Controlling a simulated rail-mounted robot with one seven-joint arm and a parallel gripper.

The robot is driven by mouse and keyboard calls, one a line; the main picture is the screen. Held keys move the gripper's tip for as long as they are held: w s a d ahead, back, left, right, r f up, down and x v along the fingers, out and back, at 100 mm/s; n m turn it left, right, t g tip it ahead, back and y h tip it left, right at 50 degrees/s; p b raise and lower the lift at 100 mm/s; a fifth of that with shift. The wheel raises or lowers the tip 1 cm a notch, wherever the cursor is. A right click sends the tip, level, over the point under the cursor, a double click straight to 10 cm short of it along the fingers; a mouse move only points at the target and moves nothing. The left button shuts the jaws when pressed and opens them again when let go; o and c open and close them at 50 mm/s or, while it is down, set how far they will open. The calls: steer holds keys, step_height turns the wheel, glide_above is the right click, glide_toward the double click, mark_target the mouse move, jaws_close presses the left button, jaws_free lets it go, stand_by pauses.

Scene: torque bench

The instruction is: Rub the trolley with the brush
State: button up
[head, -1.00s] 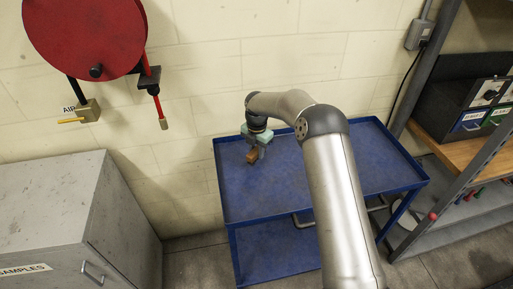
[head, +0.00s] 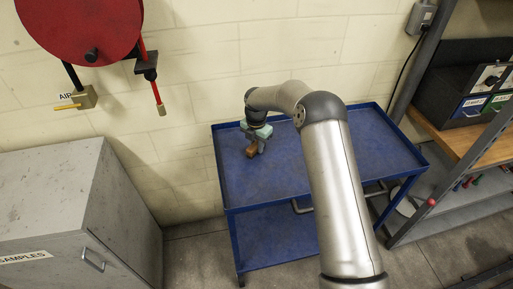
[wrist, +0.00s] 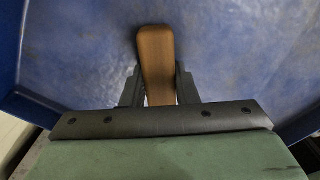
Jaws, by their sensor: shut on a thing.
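The blue trolley (head: 290,185) stands against the wall, with a rimmed top and a lower shelf. The brush (head: 251,152) shows as a small brown wooden block at the left part of the trolley's top. In the wrist view the brush's wooden back (wrist: 157,62) points away from me between the two dark fingers. My gripper (head: 258,146) is shut on the brush, low over the top tray near its left rim. The bristles are hidden, so I cannot tell whether they touch the tray.
A grey cabinet (head: 70,215) marked SAMPLES stands at the left. A red hose reel (head: 75,25) and an AIR valve (head: 84,98) hang on the wall. A shelf unit with a wooden top (head: 460,137) stands at the right. The rest of the tray is bare.

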mark_target(256, 141)
steer(key=shift+w+a, duration=0.15)
steer(key=shift+w, duration=0.3)
steer(key=shift+w+r, duration=0.1)
steer(key=shift+r, duration=0.15)
steer(key=shift+r+p, duration=1.7)
steer(key=shift+r, duration=2.15)
